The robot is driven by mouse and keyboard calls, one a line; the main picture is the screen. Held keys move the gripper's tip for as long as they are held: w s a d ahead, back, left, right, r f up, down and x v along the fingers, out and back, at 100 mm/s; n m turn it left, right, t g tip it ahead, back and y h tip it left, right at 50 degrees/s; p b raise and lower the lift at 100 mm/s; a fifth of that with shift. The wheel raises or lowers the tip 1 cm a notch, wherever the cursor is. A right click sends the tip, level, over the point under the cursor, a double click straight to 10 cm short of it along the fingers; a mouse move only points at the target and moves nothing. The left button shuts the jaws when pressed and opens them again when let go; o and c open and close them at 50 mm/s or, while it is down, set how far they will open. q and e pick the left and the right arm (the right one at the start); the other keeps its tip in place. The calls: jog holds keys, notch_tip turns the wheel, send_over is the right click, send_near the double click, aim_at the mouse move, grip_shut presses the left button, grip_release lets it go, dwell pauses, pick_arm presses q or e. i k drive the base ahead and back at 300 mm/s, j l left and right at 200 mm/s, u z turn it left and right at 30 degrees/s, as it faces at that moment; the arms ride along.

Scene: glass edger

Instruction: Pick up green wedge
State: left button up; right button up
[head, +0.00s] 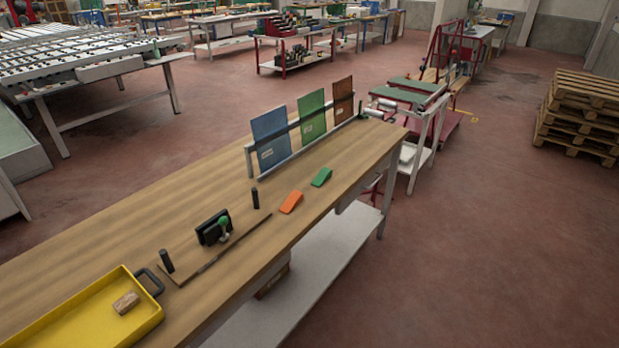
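The green wedge (321,177) lies on the wooden workbench (190,210), near its front edge toward the far right end. An orange wedge (291,202) lies just to its left and nearer, apart from it. Nothing covers the green wedge. Neither of my grippers shows in the head view.
Blue (271,138), green (311,117) and brown (343,100) panels stand in a rack behind the wedges. A black clamp-like device with a green knob (214,229), black posts and a yellow tray (85,318) holding a brown block (126,303) are nearer. Floor (480,260) at right is clear.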

aim_at(325, 173)
jog(key=i+l+u, duration=0.1)
jog(key=u, duration=0.3)
jog(key=l+u, duration=0.15)
jog(key=u, duration=0.3)
jog(key=i+l+u, duration=0.1)
jog(key=u, duration=0.3)
jog(key=l+u, duration=0.3)
jog(key=l, duration=0.25)
jog(key=l+u, duration=0.3)
jog(key=l, duration=0.3)
jog(key=l+u, duration=0.15)
jog(key=l, duration=0.4)
jog(key=k+l+u, duration=0.15)
jog(key=l, duration=0.95)
jog(key=k+l+u, duration=0.1)
jog(key=l, duration=0.95)
jog(key=i+l, duration=0.1)
jog(key=l, duration=0.45)
jog(key=i+l, duration=0.15)
jog(key=l, duration=0.1)
